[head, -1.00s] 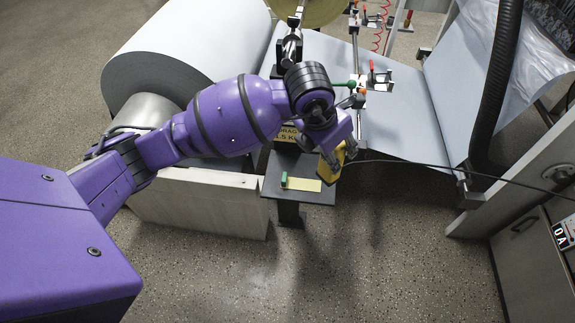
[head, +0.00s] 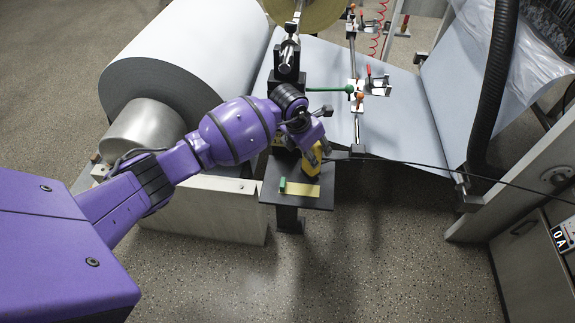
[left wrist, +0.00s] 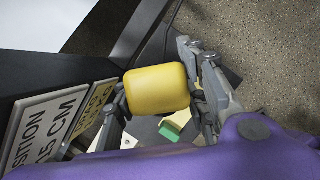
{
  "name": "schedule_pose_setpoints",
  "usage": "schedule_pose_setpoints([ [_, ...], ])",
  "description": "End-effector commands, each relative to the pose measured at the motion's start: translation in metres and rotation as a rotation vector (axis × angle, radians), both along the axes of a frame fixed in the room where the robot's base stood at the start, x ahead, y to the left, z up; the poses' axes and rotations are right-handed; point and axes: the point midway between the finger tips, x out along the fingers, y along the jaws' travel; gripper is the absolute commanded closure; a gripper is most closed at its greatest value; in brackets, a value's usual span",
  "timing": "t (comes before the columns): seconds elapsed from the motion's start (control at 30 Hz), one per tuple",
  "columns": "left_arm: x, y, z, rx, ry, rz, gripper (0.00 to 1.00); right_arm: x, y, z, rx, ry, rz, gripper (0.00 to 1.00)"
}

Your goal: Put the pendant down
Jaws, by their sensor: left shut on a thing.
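The yellow pendant (head: 311,163), with a black cable running off to the right, is partly hidden by my gripper in the head view. My left gripper (head: 317,154) is shut on it, one finger on each side. In the left wrist view the pendant (left wrist: 158,90) sits between the fingers of the left gripper (left wrist: 160,98). It appears over the back part of a small dark shelf (head: 312,202); I cannot tell whether it touches the shelf. My right gripper is not in view.
A green-knobbed lever (head: 330,89) sticks out behind the gripper. A large paper roll (head: 185,70) stands at left. A sign plate (left wrist: 45,125) is close to the gripper.

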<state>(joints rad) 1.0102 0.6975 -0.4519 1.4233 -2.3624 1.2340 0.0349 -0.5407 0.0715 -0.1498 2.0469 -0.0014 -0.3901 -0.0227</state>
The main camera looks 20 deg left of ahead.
Motion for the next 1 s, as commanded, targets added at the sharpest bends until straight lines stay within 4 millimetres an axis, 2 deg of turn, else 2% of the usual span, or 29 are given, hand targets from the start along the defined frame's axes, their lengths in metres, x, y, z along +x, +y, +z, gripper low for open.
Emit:
schedule_pose_setpoints([
  [0.37, 0.002, 0.0, -0.005, 0.0, -0.006, -0.001, 0.91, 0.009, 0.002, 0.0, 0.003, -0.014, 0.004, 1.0],
  [0.4, 0.002, 0.0, -0.006, 0.0, -0.005, -0.001, 0.59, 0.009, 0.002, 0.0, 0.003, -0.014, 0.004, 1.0],
  [0.53, 0.002, 0.0, -0.005, 0.0, -0.006, -0.001, 0.42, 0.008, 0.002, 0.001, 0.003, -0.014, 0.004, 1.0],
  [0.87, 0.002, 0.0, -0.004, 0.0, -0.005, 0.0, 0.41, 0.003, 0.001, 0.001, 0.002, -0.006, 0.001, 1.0],
  [1.0, -0.001, 0.002, 0.008, 0.001, -0.007, 0.0, 0.41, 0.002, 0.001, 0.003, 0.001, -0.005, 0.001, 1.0],
])
